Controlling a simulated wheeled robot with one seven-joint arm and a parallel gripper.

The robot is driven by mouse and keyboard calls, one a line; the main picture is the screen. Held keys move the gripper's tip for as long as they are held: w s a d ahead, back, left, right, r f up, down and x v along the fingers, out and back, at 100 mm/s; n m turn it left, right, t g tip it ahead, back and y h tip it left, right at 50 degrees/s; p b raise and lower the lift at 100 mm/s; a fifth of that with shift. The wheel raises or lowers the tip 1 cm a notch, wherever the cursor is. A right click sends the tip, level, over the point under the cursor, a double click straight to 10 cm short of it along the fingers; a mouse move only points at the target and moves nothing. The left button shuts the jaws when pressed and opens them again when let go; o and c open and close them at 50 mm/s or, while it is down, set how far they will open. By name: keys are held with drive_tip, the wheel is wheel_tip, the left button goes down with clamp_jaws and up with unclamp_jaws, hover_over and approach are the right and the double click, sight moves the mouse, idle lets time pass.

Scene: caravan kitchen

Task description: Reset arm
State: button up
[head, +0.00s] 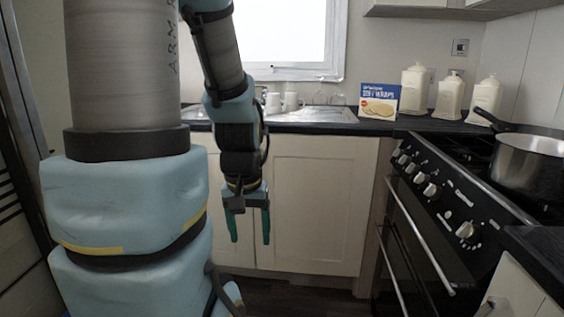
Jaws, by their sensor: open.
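My gripper (249,226) hangs at the lower middle of the head view and points down. Its two green fingers are apart, with nothing between them. It hangs in front of the cream cupboard doors (315,200), below the level of the worktop. My own arm fills the left side of the view, with the upper links large and close to the camera. It hides part of the cupboards and the window wall.
A black cooker (435,205) with knobs and rail handles stands at the right, with a steel pan (528,165) on top. A wraps box (379,102) and cream canisters (448,97) stand on the worktop. A sink (300,115) lies under the window. Dark floor shows below.

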wheel_tip(320, 180, up, 13)
drive_tip(key=p, duration=1.1)
